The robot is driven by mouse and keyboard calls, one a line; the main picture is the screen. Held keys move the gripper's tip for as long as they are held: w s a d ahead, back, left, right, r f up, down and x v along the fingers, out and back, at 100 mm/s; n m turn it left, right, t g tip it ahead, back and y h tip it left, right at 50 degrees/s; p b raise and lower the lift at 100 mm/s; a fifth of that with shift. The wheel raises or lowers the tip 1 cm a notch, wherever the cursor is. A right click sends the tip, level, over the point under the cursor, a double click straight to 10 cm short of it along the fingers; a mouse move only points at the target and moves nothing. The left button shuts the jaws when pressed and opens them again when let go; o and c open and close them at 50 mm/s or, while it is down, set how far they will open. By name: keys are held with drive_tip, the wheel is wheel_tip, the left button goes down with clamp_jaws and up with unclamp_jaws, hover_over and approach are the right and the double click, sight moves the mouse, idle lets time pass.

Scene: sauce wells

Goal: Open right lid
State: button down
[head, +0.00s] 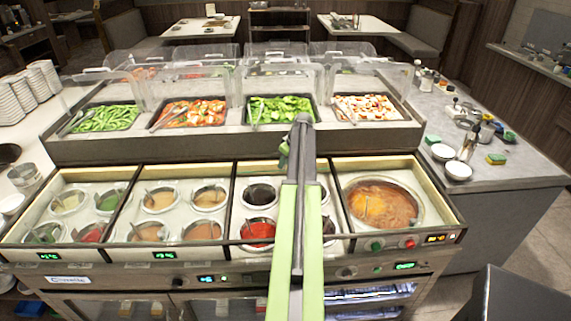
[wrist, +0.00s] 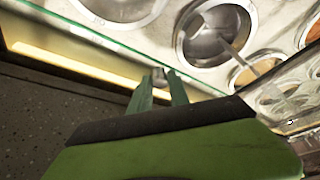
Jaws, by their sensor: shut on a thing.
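My gripper (head: 284,152) is at the far end of my raised green arm, in front of the back edge of the sauce-well counter, right of its middle. In the wrist view its green fingers (wrist: 159,82) are closed on a small grey piece at the greenish edge of a clear glass lid (wrist: 100,38). The piece looks like part of that lid; its full shape is hidden. The steel wells (wrist: 215,35) show beyond the glass. In the head view, my arm covers part of the well section with the red sauce (head: 258,231), and the lid is hard to make out.
Clear covers (head: 275,80) stand over trays of vegetables on the raised shelf behind. A large orange soup pot (head: 383,204) is in the rightmost section. A grey side counter (head: 520,155) with bowls and bottles stands at the right. Stacked plates (head: 25,90) are at the left.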

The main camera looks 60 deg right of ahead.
drive_tip(key=w+d, duration=0.2)
drive_tip(key=d, duration=0.1)
drive_tip(key=shift+w, duration=0.1)
drive_tip(key=c, duration=1.2)
unclamp_jaws()
drive_tip(key=shift+c, duration=0.2)
drive_tip(key=p+v, duration=1.6)
drive_tip(key=v, duration=0.1)
drive_tip(key=shift+s+a+r, duration=0.15)
drive_tip(key=shift+s+r, duration=0.05)
